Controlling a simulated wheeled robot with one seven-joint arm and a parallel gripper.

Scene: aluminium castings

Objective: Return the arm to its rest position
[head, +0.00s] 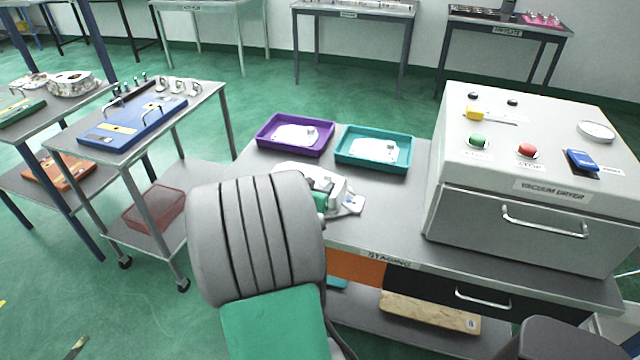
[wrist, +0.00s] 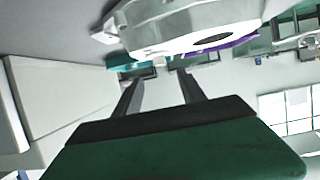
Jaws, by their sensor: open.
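My arm rises in front of the staging table (head: 400,225) in the head view, its large grey link hiding part of the tabletop. My gripper (wrist: 160,76) is open in the wrist view, with nothing between its two dark fingers. In the head view only a bit of green shows beside the arm, and the fingers are hidden. A pale metal casting (head: 343,200) lies on the table just behind the arm, partly covered by it. A casting also fills the top of the wrist view (wrist: 180,30), apart from the fingertips.
A purple tray (head: 267,147) and a teal tray (head: 404,166), each with a casting, stand at the table's back. The vacuum dryer (head: 520,225) is a large block at the right. A cart (head: 205,98) with a blue case (head: 130,128) stands left. Green floor lies open between.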

